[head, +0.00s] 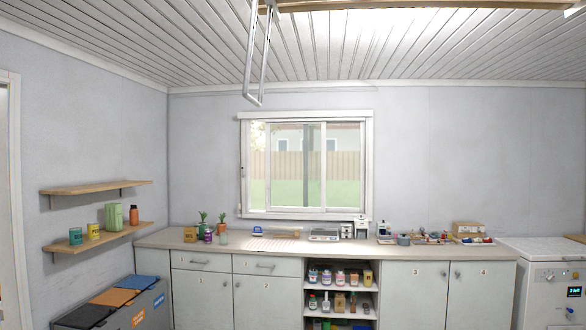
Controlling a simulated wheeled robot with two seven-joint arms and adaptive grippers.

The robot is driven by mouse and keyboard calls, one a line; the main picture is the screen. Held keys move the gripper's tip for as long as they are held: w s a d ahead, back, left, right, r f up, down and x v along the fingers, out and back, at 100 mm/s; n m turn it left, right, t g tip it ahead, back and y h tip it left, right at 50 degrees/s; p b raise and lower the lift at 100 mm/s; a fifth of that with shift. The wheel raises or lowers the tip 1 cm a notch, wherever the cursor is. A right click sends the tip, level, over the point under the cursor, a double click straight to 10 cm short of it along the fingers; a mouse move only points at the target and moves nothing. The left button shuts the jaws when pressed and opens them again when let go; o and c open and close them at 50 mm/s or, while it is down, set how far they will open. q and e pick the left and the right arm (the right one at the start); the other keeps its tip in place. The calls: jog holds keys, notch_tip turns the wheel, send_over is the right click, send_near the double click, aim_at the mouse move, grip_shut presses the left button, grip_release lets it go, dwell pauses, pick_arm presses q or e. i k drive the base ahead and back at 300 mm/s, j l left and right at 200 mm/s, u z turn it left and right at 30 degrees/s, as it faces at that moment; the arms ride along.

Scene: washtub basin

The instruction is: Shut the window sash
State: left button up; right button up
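The window (307,116) is in the middle of the back wall, in a white frame above the counter. A white-framed sash (323,165) has an upright bar right of the window's middle. Another pale upright edge stands near the left side, with a narrow, brighter strip of the view outside beside it. A small dark fitting (242,171) sits on the left jamb. I cannot tell for certain how wide the gap is. Neither of my grippers is in view.
A long counter (220,261) runs below the window, with plants (203,224), a scale (324,234) and a box (468,229) on it. Bins (113,300) and shelves (97,188) are at left, a white appliance (541,275) at right. A metal loop (257,70) hangs from the ceiling.

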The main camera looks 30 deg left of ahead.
aim_at(269, 208)
jog(key=u, duration=0.65)
jog(key=i+j+u, duration=0.2)
jog(key=j, duration=0.25)
jog(key=i+j+u, duration=0.25)
jog(key=j, duration=0.2)
jog(key=i+j+u, duration=0.2)
jog(key=j, duration=0.25)
jog(key=i+j+u, duration=0.25)
jog(key=j, duration=0.15)
jog(key=i+j+z, duration=0.2)
jog(key=i, duration=0.3)
jog(key=i+j+z, duration=0.25)
jog(key=i, duration=0.2)
jog(key=i+j+z, duration=0.1)
jog(key=i+z, duration=0.3)
jog(key=i, duration=1.55)
